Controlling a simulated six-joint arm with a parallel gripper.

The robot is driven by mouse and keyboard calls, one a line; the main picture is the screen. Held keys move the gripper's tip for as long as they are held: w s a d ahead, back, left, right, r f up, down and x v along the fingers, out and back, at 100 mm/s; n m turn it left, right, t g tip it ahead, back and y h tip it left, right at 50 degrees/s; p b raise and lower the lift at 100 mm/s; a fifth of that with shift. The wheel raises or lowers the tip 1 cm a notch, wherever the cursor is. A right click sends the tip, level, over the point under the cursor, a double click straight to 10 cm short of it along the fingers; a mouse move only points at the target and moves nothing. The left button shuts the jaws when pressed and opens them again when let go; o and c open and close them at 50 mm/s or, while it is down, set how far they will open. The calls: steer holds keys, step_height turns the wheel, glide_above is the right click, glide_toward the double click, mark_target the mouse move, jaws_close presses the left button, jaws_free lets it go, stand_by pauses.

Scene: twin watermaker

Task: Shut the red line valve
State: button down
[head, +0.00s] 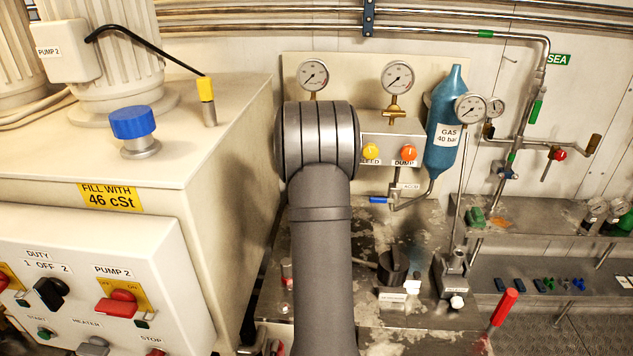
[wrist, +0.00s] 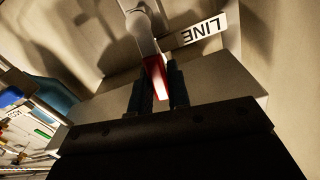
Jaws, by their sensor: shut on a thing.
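In the wrist view, my gripper (wrist: 156,90) has its two dark fingers closed on the red handle of the line valve (wrist: 155,74). The handle runs down from a pale grey valve body (wrist: 143,28), and its red end lies between the fingers. A white label reading LINE (wrist: 203,29), upside down in this view, is on the pale surface beside the valve. In the head view my own arm covers the middle of the scene, so the gripper and the line valve cannot be made out there.
A blue gas bottle (head: 443,130) and a gauge panel with yellow and orange knobs (head: 391,152) stand behind my arm. A blue-handled valve (head: 379,200) is below. A separate red lever (head: 504,307) rises at the lower right. A large cream tank (head: 225,150) bounds the left.

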steer(key=d+f+m, duration=0.5)
steer(key=m, duration=1)
steer(key=shift+f+m, duration=0.4)
stand_by(0.4)
steer(key=c, duration=1.4)
jaws_free()
steer(key=shift+o, duration=0.2)
